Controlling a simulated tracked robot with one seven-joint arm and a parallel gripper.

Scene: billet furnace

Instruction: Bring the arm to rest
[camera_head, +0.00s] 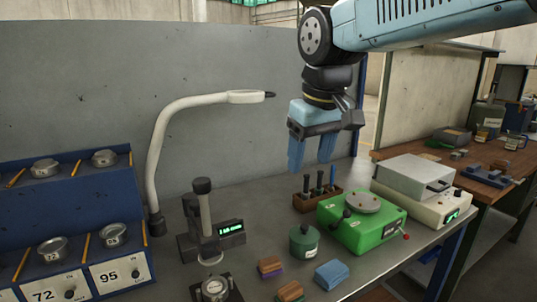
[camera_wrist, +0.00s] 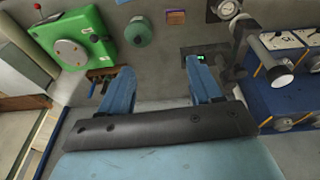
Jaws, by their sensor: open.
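My gripper (camera_head: 311,165) hangs from my light blue arm, pointing down over the grey metal bench (camera_head: 258,198) in the head view. Its two blue fingers are apart with nothing between them. The fingertips are above the bench, behind the green device and near the tool block. In the wrist view my gripper (camera_wrist: 160,78) also shows both fingers spread and empty, with bare bench beyond them.
A green device (camera_head: 361,222) stands on the bench, with a wooden tool block (camera_head: 317,197) behind it. A white lamp (camera_head: 160,140) arches at left. A measuring stand (camera_head: 207,225), a green pot (camera_head: 304,242) and a blue rack (camera_head: 70,190) stand nearby.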

